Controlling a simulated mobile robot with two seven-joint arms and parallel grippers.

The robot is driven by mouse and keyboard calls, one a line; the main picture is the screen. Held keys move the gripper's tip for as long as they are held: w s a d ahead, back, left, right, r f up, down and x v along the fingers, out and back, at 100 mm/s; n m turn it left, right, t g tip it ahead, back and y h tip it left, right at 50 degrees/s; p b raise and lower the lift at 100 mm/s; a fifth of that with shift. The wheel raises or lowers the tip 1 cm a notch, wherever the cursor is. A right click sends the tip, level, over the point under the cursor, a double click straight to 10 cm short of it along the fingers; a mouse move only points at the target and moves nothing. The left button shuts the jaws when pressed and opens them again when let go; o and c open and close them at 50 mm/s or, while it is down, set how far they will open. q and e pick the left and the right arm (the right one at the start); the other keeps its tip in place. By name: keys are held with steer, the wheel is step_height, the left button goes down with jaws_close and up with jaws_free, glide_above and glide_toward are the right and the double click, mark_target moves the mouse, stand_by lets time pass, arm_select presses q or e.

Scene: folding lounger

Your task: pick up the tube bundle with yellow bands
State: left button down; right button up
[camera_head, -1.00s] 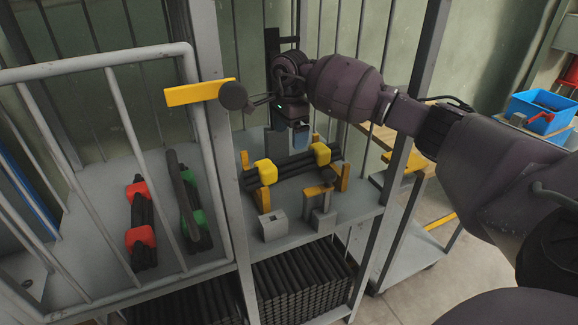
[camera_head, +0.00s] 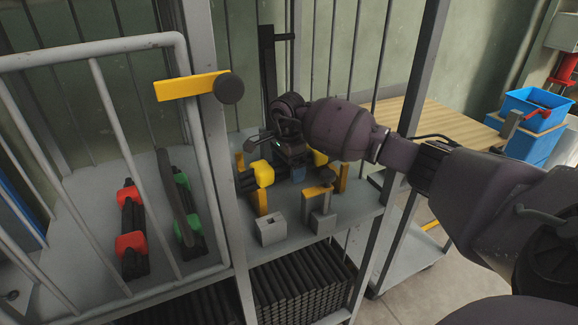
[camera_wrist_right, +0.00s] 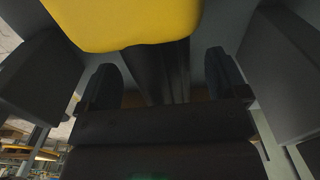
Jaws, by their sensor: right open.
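The tube bundle with yellow bands (camera_head: 246,181) lies across orange-yellow supports on the right shelf section. Its black tubes have a yellow band near each end, and its middle is hidden behind my right gripper (camera_head: 297,172) in the head view. That gripper is lowered over the middle of the bundle and is open. In the right wrist view, the black tubes (camera_wrist_right: 168,75) run between the dark fingers, with a yellow band (camera_wrist_right: 125,22) close at the top. Whether the fingers touch the tubes cannot be told. My left gripper is not in view.
Bundles with red bands (camera_head: 131,245) and green bands (camera_head: 184,231) lie on the left, behind a grey barred gate (camera_head: 118,150). A yellow latch plate (camera_head: 190,87) juts from the post. Grey blocks (camera_head: 271,229) stand before the bundle. Blue bins (camera_head: 535,108) are far right.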

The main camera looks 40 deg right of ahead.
steer(key=shift+r, duration=0.2)
steer(key=c, duration=1.2)
steer(key=shift+c, duration=0.8)
steer(key=shift+r, duration=0.15)
